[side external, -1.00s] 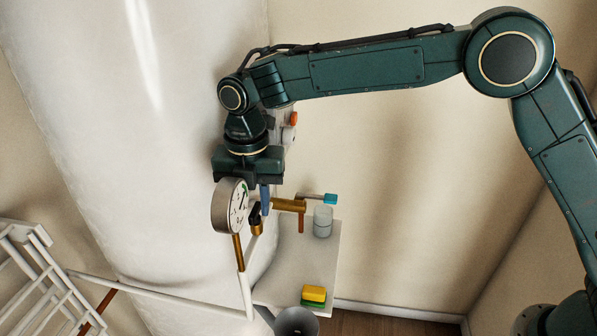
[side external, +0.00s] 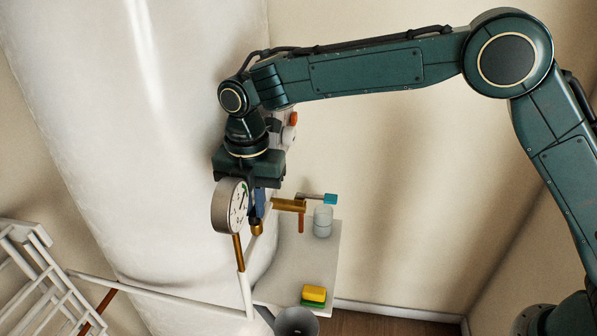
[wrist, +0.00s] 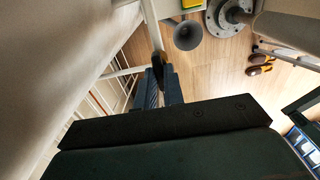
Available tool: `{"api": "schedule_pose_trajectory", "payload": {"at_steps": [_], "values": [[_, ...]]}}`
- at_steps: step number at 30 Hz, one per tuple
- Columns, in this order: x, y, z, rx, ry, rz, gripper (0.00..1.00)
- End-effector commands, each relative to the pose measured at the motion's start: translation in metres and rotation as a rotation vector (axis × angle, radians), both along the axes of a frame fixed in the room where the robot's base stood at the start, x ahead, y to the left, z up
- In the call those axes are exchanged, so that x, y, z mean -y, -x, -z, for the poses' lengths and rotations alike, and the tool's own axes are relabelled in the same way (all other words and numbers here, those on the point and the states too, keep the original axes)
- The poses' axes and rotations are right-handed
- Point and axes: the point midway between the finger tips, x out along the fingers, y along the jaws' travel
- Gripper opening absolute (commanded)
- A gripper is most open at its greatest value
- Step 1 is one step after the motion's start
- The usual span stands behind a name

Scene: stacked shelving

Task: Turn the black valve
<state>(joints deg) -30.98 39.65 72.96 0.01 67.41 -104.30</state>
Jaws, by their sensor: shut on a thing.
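In the wrist view, the black valve (wrist: 158,64) shows as a dark handle between the blue fingers of my gripper (wrist: 162,78), which is shut on it. In the side view, my gripper (side external: 257,207) points down just right of the round pressure gauge (side external: 231,206). Its blue fingers hide most or all of the black handle there. The brass fitting (side external: 257,228) below the handle is visible, on the pipe. The gauge partly overlaps the gripper's left side.
A brass pipe (side external: 289,205) with a teal-handled lever (side external: 330,199) is close on the right. A shelf (side external: 282,280) holds a glass jar (side external: 323,222) and a yellow-green sponge (side external: 314,294). A large white tank (side external: 120,130) stands behind. A grey funnel-like vessel (side external: 297,322) is below.

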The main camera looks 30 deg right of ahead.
Motion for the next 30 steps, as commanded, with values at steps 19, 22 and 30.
{"api": "schedule_pose_trajectory", "payload": {"at_steps": [19,22,30], "values": [[-0.0002,-0.0001,-0.0008,0.001,-0.001,0.156,0.00],[-0.0003,0.0000,-0.0009,0.001,-0.001,0.190,0.00],[-0.0003,0.0000,-0.0010,0.001,-0.001,0.370,0.00]]}}
